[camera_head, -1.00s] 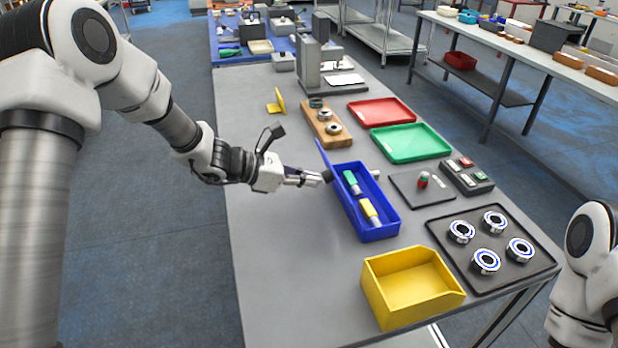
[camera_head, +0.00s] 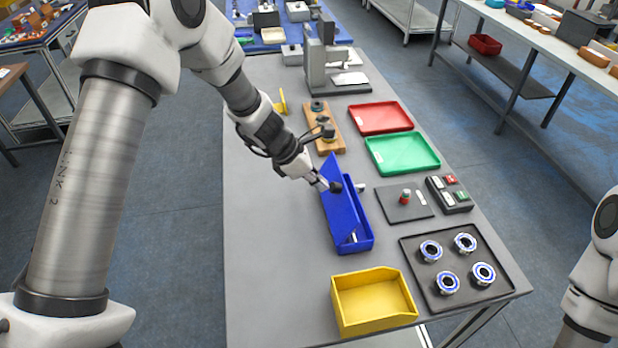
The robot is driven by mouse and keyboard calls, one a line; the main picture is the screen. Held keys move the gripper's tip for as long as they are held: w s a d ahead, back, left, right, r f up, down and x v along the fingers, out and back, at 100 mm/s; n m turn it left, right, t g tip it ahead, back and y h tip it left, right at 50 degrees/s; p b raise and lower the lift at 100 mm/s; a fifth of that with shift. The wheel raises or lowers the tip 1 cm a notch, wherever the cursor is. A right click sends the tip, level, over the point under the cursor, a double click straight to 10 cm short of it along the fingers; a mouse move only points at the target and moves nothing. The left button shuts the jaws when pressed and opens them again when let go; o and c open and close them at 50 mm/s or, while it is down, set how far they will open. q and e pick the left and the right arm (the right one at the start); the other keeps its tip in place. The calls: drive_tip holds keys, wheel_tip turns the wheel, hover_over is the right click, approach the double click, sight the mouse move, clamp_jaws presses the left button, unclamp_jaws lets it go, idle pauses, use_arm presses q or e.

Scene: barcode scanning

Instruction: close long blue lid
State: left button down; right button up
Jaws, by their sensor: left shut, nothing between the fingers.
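The long blue box (camera_head: 368,243) stands on the grey table. Its long blue lid (camera_head: 341,201) is tilted over the box and covers most of the opening. A gap shows along the right side and near end, where a bit of the contents is visible. My left gripper (camera_head: 333,187) is shut and empty at the upper part of the lid, near its outer face; I cannot tell whether it touches. My right arm shows at the right edge, but its gripper is out of view.
A yellow bin (camera_head: 372,303) stands in front of the box. A black tray with several rings (camera_head: 471,298) and a dark plate (camera_head: 389,210) lie to the right. Green (camera_head: 401,153) and red (camera_head: 380,118) trays and a wooden block (camera_head: 339,139) lie behind. The table's left side is clear.

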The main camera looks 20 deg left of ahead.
use_arm(q)
drive_tip(key=shift+w+d, duration=0.65)
drive_tip(key=shift+d, duration=0.1)
drive_tip(key=shift+w+d+b, duration=0.15)
drive_tip(key=shift+d+b, duration=0.15)
drive_tip(key=shift+g+y, duration=0.3)
drive_tip(key=shift+y, duration=0.2)
drive_tip(key=w+d+f+p, duration=0.1)
drive_tip(key=d, duration=0.1)
drive_tip(key=w+d+f+p, duration=0.1)
drive_tip(key=w+d, duration=0.1)
drive_tip(key=w+d+f+p, duration=0.1)
drive_tip(key=d+f, duration=0.1)
drive_tip(key=shift+w+d+f+p, duration=0.1)
drive_tip(key=shift+w+d+p, duration=0.05)
drive_tip(key=shift+d+p, duration=0.2)
drive_tip(key=shift+f, duration=0.15)
use_arm(e)
drive_tip(key=r, duration=0.1)
drive_tip(key=w+r, duration=0.1)
drive_tip(key=d+r, duration=0.1)
drive_tip(key=shift+w+r, duration=0.2)
